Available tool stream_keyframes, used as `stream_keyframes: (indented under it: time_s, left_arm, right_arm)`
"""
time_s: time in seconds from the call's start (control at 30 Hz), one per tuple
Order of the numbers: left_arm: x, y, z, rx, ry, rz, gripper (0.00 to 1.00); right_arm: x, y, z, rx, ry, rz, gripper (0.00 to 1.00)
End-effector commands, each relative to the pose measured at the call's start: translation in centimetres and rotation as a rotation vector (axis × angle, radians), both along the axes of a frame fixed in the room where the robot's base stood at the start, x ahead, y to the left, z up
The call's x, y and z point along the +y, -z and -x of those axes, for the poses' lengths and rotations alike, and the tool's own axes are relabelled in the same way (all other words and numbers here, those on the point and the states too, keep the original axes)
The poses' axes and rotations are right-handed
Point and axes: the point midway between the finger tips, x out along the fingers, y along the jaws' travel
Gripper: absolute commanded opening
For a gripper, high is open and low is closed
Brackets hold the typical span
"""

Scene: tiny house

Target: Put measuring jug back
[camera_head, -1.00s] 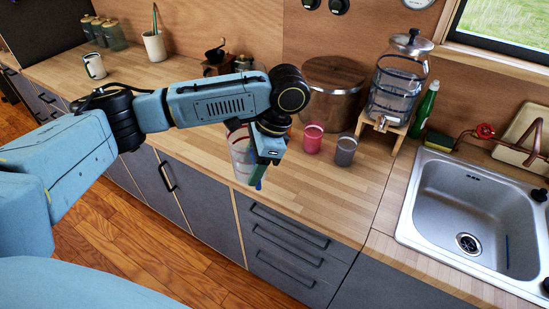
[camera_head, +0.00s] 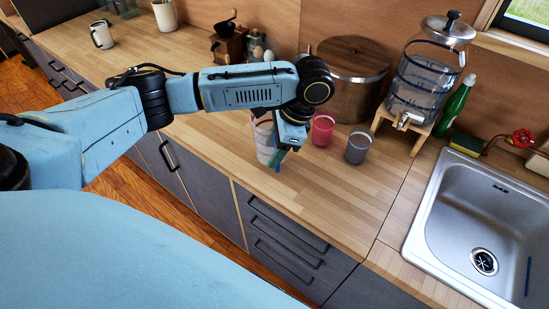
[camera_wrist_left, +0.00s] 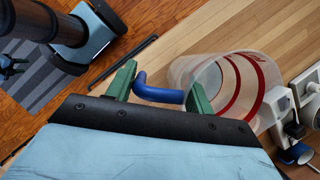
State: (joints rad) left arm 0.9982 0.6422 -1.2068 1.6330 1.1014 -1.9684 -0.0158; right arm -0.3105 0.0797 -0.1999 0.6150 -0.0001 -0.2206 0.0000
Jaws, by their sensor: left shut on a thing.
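The measuring jug (camera_head: 264,141) is a clear cup with red markings and a blue handle. In the head view it is over the wooden counter (camera_head: 330,205), near its front edge and left of the pink cup. I cannot tell whether its base touches the counter. My left gripper (camera_head: 280,158) partly hides it. In the left wrist view, the green fingers of my left gripper (camera_wrist_left: 160,90) are on either side of the blue handle (camera_wrist_left: 158,95), shut on it. The jug's clear body (camera_wrist_left: 215,75) is tilted in that picture, its open mouth showing. My right gripper is not seen.
A pink cup (camera_head: 323,130) and a grey cup (camera_head: 358,147) stand just right of the jug. Behind are a wooden-lidded pot (camera_head: 352,85) and a glass dispenser (camera_head: 426,80). The sink (camera_head: 480,225) is at the right. The counter left of the jug is largely clear.

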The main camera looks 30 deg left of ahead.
Motion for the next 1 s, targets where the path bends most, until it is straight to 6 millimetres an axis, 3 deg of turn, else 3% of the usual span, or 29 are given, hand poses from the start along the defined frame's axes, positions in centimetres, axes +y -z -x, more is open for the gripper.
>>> stream_keyframes:
  time_s: [0.23,0.63,0.67,0.8,1.0]
  left_arm:
    - [0.0,3.6,0.0,0.001,0.000,-0.002,0.00]
    - [0.0,4.1,0.0,0.000,0.001,0.000,0.00]
    - [0.0,4.2,0.1,0.001,0.002,0.000,0.55]
    - [0.0,4.2,0.1,0.001,0.002,0.000,0.73]
    - [0.0,4.2,0.1,0.001,0.001,-0.001,0.74]
  right_arm:
    - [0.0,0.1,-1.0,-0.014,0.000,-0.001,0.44]
    - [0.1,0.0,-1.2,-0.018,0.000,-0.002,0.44]
    - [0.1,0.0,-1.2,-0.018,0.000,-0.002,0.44]
    - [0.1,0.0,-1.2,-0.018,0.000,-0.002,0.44]
    - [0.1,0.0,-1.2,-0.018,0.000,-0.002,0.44]
